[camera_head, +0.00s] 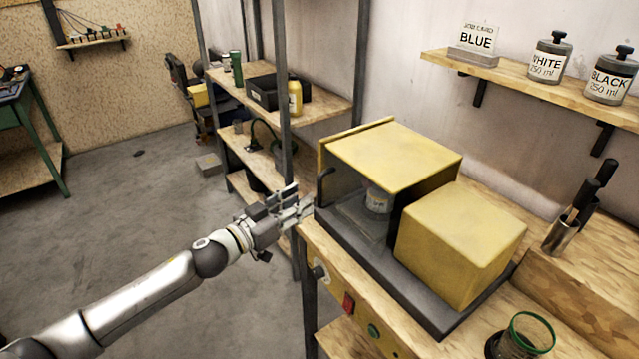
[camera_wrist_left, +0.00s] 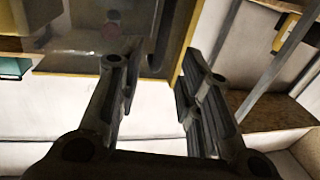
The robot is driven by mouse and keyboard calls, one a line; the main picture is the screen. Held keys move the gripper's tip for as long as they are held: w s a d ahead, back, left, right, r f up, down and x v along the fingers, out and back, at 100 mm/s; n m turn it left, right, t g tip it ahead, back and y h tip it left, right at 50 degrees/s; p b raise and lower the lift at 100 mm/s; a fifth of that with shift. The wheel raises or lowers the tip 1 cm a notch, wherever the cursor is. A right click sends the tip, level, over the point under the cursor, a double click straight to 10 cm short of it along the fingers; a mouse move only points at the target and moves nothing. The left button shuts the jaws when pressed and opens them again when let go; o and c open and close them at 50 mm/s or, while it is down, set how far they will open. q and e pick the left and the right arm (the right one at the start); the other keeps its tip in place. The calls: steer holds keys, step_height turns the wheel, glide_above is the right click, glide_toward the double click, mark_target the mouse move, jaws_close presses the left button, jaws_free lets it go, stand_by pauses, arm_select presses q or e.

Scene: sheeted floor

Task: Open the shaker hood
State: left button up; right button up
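The shaker stands on the wooden bench, with a yellow-topped hood (camera_head: 395,155) over a dark base (camera_head: 350,235). A see-through panel lets a small labelled can (camera_head: 378,199) show inside. A dark curved handle (camera_head: 322,184) is on the hood's left side. My left gripper (camera_head: 300,206) is just left of the shaker, near and below the handle, apart from it as far as I can tell. In the left wrist view, its fingers (camera_wrist_left: 160,95) are spread with nothing between them; the hood's see-through panel and yellow edge (camera_wrist_left: 178,75) show beyond. My right gripper is not in view.
A yellow housing block (camera_head: 460,245) sits on the shaker's right. A glass jar (camera_head: 520,338) is at the bench front. A wall shelf (camera_head: 520,85) holds labelled bottles. A metal rack (camera_head: 284,90) stands behind my left gripper.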

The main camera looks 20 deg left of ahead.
mark_target(319, 206)
arm_select(q)
steer(key=p+x, duration=0.1)
steer(key=x, duration=0.6)
steer(key=shift+w, duration=0.25)
steer(key=shift+w+d+f, duration=0.1)
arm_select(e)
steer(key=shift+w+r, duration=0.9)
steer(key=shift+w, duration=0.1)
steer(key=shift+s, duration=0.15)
arm_select(q)
jaws_close()
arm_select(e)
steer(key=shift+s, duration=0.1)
